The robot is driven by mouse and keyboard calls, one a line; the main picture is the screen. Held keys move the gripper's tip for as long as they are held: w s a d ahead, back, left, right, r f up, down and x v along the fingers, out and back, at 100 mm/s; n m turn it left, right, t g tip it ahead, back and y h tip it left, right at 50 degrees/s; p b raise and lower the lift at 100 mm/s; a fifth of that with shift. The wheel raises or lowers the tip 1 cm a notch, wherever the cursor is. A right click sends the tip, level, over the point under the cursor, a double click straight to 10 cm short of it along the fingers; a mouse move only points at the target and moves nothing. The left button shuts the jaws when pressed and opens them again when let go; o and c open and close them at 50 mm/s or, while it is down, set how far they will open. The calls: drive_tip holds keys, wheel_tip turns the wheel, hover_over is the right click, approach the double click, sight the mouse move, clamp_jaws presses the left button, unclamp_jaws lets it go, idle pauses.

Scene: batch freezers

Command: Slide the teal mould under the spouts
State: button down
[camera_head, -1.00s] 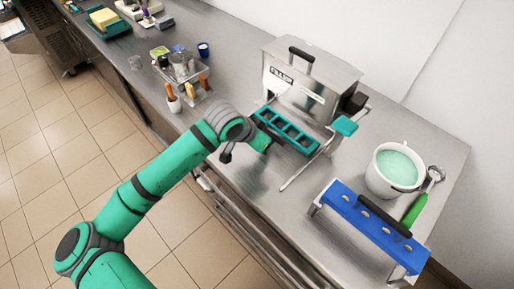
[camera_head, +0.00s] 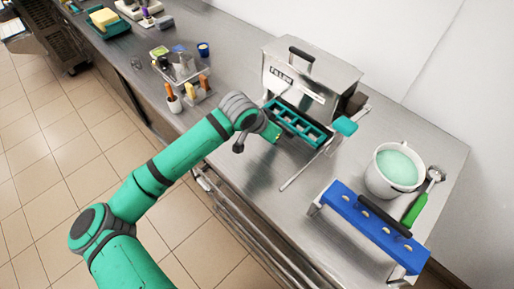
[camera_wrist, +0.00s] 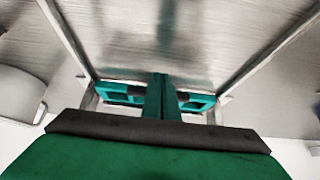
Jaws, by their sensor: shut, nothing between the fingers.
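The teal mould (camera_head: 314,138), a long tray with several square pockets, lies at the front foot of the steel batch freezer (camera_head: 325,85). It also shows in the wrist view (camera_wrist: 120,95), partly hidden behind my fingers. My gripper (camera_head: 274,130) is shut and empty, at the mould's near side. In the wrist view its fingers (camera_wrist: 160,88) are together and reach the middle of the mould's long side; they look to be touching it. The spouts cannot be made out in either view.
A metal rail (camera_head: 300,176) with a teal block (camera_head: 345,126) runs right of the mould. A blue holed rack (camera_head: 365,222) and a white pot (camera_head: 385,181) of pale green mix stand at right. A steel caddy (camera_head: 183,72) and cups stand left.

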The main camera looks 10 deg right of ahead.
drive_tip(key=shift+w+d, duration=0.4)
drive_tip(key=shift+d, duration=0.2)
drive_tip(key=shift+s+a, duration=0.1)
drive_tip(key=shift+a, duration=0.05)
drive_tip(key=shift+s+a, duration=0.25)
drive_tip(key=shift+a, duration=0.15)
drive_tip(key=shift+v, duration=2.9)
drive_tip(key=shift+d+r, duration=0.1)
drive_tip(key=shift+d, duration=0.05)
